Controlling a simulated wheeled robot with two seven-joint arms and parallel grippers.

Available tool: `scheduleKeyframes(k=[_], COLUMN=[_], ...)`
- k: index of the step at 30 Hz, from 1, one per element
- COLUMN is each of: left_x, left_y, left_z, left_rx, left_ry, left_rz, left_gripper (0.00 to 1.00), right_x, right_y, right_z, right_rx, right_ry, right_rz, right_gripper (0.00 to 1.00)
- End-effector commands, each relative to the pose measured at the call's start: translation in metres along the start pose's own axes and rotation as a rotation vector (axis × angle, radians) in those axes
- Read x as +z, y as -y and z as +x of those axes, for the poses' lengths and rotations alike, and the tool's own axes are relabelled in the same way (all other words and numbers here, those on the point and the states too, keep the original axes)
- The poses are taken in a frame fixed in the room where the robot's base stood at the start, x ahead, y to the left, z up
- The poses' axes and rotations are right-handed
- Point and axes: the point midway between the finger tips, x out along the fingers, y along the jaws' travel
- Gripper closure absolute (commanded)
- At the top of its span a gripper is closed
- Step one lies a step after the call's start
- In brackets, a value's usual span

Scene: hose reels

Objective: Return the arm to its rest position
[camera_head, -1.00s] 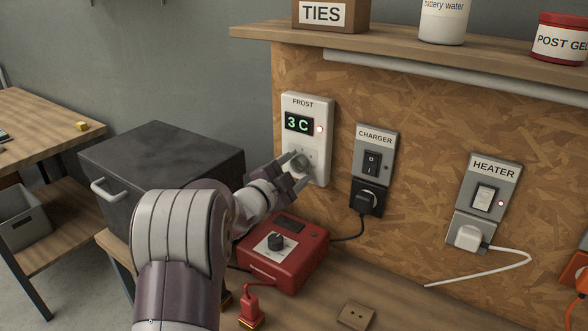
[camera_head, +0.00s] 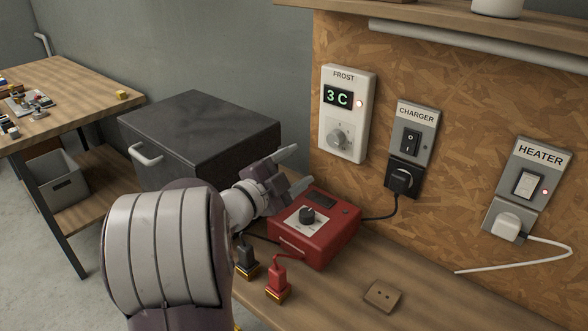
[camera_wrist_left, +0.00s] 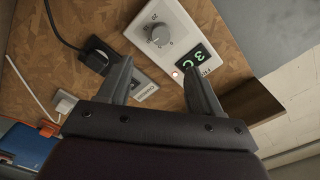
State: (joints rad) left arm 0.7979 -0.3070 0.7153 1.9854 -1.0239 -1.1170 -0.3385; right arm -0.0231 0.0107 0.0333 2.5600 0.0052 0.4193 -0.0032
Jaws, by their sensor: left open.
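My left gripper (camera_head: 297,170) is open and empty in the head view. It is in the air left of the board, above the red charger box (camera_head: 318,243) and in front of the dark grey box. The frost thermostat (camera_head: 344,112) reads 3 C, with a lit lamp and a round knob; it is up and to the right of the fingers, apart from them. In the left wrist view both fingers (camera_wrist_left: 160,85) stand apart with nothing between them, and the thermostat knob (camera_wrist_left: 159,36) shows beyond. My right gripper is not in view.
The dark grey box (camera_head: 200,135) stands left of the gripper. The charger switch panel (camera_head: 413,140) and heater switch panel (camera_head: 525,180) are on the board. Red and black clamps (camera_head: 277,278) lie near the bench edge.

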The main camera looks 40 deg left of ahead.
Motion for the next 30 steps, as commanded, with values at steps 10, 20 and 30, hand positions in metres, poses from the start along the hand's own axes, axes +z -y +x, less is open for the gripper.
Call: scheduleKeyframes(k=[10, 20, 30], left_x=[0.000, -0.002, -0.060], left_y=[0.000, -0.016, -0.191], left_z=[-0.001, 0.019, -0.099], left_rx=[0.000, 0.068, 0.571], left_ry=[-0.001, 0.215, 1.204], left_rz=[0.001, -0.183, -0.778], left_gripper=[0.36, 0.36, 0.36], right_x=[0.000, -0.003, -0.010], right_y=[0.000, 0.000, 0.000], right_z=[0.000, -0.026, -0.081], right_rx=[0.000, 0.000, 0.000], right_ry=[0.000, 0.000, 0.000], right_rz=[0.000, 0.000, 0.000], right_gripper=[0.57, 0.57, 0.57])
